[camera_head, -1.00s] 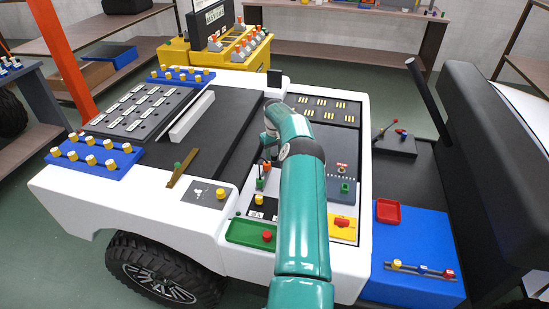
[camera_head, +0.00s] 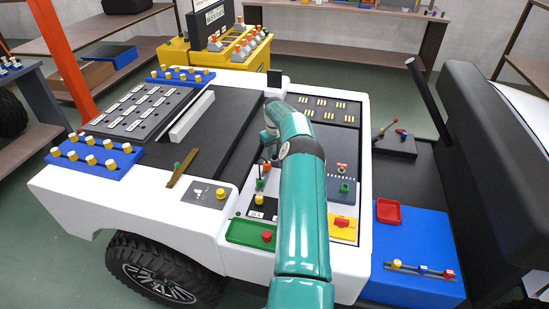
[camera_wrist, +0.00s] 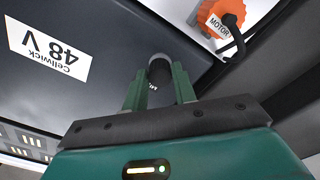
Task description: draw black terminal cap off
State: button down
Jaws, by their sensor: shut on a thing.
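The black terminal cap (camera_wrist: 160,76) shows in the wrist view as a short dark cylinder with a greyer far end. My gripper (camera_wrist: 158,84) has its two green fingers on either side of it, shut on it. Small white lettering, partly hidden, shows low between the fingers. The cap lies close to the dark battery case (camera_wrist: 95,75), which carries a white "Celiwick 48 V" label (camera_wrist: 48,48). Whether the cap is still seated on a terminal I cannot tell. In the head view my arm hides the cap and most of the gripper.
An orange connector (camera_wrist: 218,14) tagged "MOTOR" (camera_wrist: 217,27) is close by on the right in the wrist view. In the head view, a green tray (camera_head: 246,231) sits at the cart's front edge, and a red tray (camera_head: 389,210) on a blue block (camera_head: 405,276) at right.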

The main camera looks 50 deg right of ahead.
jog(key=shift+r, duration=2.4)
